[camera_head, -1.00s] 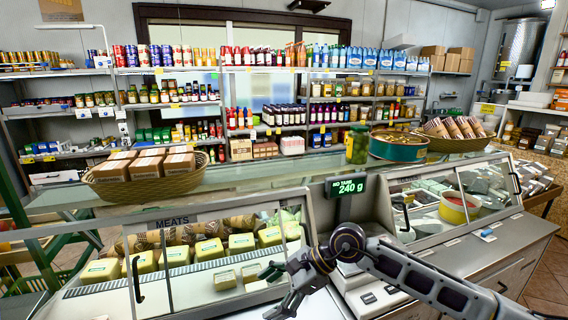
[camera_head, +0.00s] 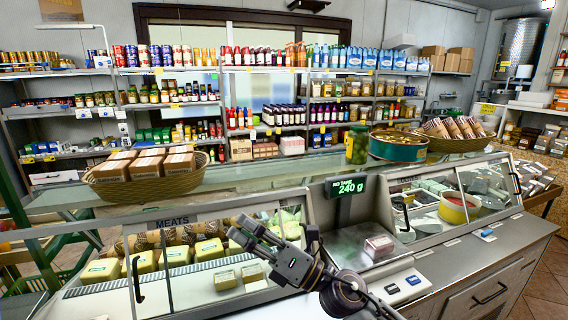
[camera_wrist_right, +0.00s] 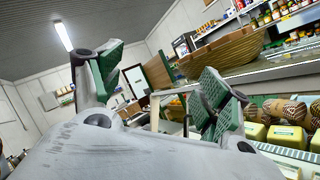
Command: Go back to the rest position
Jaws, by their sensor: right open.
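My right gripper (camera_head: 272,234) is raised in front of the meats case in the head view, its fingers spread apart with nothing between them. In the right wrist view the gripper (camera_wrist_right: 162,88) shows its two green-padded fingers wide apart and empty. The arm comes up from the bottom edge of the head view, left of the scale buttons. A small pink-and-white pack (camera_head: 378,246) lies on the scale plate (camera_head: 350,238), clear of the gripper. The scale display (camera_head: 347,186) reads 240 g. My left gripper is not in view.
The meats case (camera_head: 150,285) holds yellow and brown packs. A basket of brown packs (camera_head: 138,190), a green jar (camera_head: 357,145) and a large round tin (camera_head: 397,147) stand on the glass counter top. A second case (camera_head: 430,205) is to the right. Stocked shelves line the back wall.

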